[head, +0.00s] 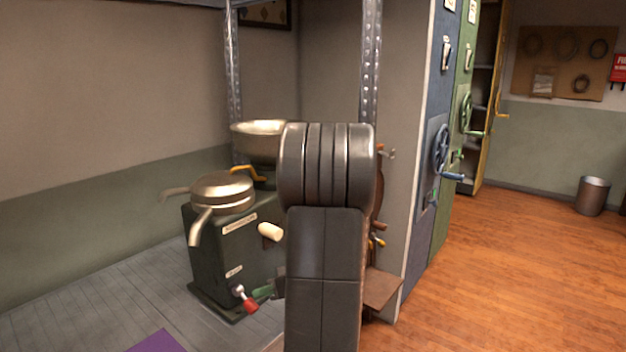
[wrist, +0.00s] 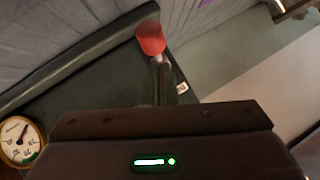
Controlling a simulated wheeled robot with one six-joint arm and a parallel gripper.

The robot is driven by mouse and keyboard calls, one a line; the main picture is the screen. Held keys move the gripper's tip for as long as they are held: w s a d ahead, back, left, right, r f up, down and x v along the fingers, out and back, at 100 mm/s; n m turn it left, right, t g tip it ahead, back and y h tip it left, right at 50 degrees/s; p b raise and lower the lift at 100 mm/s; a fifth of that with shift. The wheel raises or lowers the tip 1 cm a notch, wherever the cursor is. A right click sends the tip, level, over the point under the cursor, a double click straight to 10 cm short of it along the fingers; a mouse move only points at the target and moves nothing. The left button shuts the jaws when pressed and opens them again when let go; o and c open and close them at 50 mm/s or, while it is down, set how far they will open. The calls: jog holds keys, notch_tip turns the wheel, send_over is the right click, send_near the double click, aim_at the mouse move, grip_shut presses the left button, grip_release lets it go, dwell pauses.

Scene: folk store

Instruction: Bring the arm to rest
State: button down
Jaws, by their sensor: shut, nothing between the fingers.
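My gripper (wrist: 160,120) shows as a wide dark bar along the bottom of the wrist view, with a green light on its body. It is shut and empty. In the head view my dark arm stands upright in the middle and hides most of the gripper. A red-tipped lever (head: 246,300) sticks out low on the front of a dark green machine (head: 235,245). The red tip also shows just beyond my gripper in the wrist view (wrist: 150,38). I cannot tell whether the gripper touches the lever.
A round metal lid with spouts (head: 222,190) tops the machine, and a metal bowl (head: 260,135) is behind it. A cream-handled crank (head: 270,231) is close left of my arm.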

jog(key=shift+w+a+r+g+h+p, duration=0.15)
jog(key=shift+r+g+h+p, duration=0.4)
jog(key=shift+p, duration=2)
jog(key=shift+r+p, duration=0.15)
jog(key=shift+p, duration=0.75)
jog(key=shift+p, duration=0.35)
